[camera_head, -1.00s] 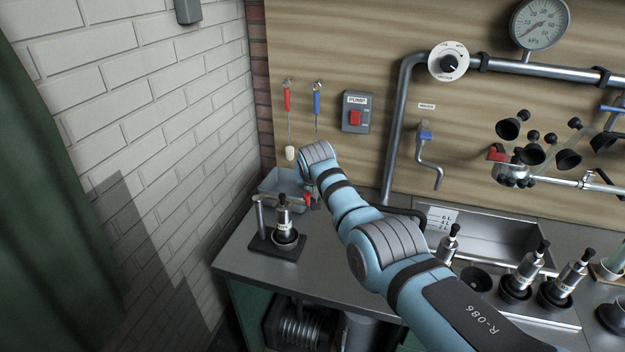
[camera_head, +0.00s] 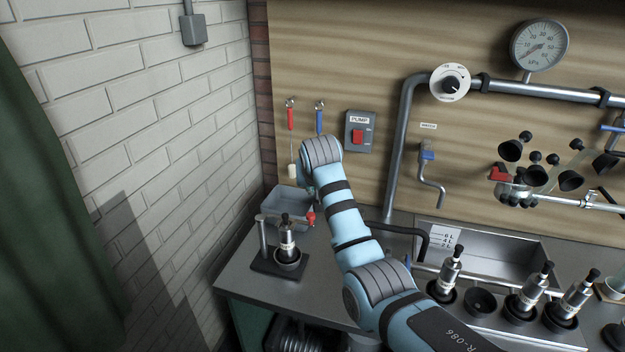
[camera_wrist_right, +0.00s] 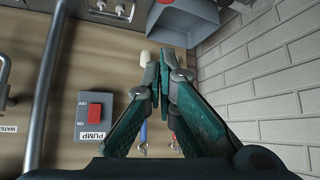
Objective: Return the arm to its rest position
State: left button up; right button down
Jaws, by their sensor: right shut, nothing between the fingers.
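My right arm (camera_head: 345,215), light blue with dark bands, reaches from the lower right of the head view toward the back left corner. It is raised above the bench, in front of the wooden panel. Its wrist end hides the gripper in the head view. In the right wrist view, the two green fingers of my right gripper (camera_wrist_right: 165,60) are closed together with nothing between them. They point toward the grey bin (camera_wrist_right: 182,22) at the top of that view. My left gripper is in neither view.
Brushes with red (camera_head: 290,118) and blue (camera_head: 319,120) handles hang by the pump switch (camera_head: 360,132). The grey bin (camera_head: 284,204) stands in the corner. A stand with a bottle-like device (camera_head: 287,240) is at the bench's left end. Similar devices (camera_head: 448,275) stand by the sink (camera_head: 490,258).

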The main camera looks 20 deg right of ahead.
jog(key=shift+v, duration=0.8)
jog(key=shift+a, duration=0.1)
